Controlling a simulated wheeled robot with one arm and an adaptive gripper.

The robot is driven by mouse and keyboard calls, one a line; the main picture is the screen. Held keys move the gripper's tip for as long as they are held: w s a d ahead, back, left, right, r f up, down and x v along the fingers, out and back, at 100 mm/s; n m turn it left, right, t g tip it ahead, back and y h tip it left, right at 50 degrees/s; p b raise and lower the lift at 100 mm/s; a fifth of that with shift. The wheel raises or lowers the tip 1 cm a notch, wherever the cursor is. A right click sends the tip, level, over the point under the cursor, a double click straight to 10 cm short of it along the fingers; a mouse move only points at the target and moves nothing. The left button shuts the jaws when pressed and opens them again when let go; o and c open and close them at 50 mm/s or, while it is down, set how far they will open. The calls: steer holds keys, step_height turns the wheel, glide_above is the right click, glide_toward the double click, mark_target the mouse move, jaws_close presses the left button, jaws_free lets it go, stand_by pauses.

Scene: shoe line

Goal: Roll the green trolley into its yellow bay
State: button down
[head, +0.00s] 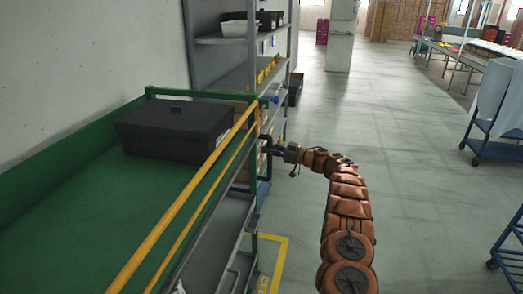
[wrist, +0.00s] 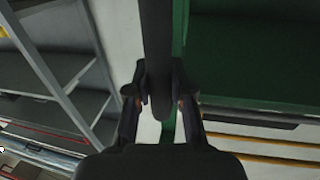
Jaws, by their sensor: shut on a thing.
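The green trolley (head: 85,210) fills the left of the head view, with a green deck, yellow side rails and a green end frame. My gripper (head: 268,149) is at the trolley's far right end. In the wrist view my gripper (wrist: 160,92) is shut on a dark bar (wrist: 155,35), which looks like the trolley's handle; the green body shows right beside it. The yellow bay (head: 286,250) shows only as a corner of floor line right of the trolley's lower side. The rest of the bay and the trolley's wheels are hidden.
A black box (head: 172,130) sits on the green deck. A grey shelf rack (head: 235,40) stands against the wall just beyond the trolley. A blue-framed cart (head: 490,125) stands at the right. The grey floor (head: 400,150) between is clear.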

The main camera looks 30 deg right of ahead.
steer(key=shift+w+d, duration=0.25)
steer(key=shift+d, duration=0.35)
steer(key=shift+a, duration=0.1)
steer(key=c, duration=1.2)
jaws_free()
steer(key=shift+c, duration=0.2)
steer(key=shift+o, duration=1.2)
steer(key=shift+a, duration=0.2)
steer(key=v, duration=1.2)
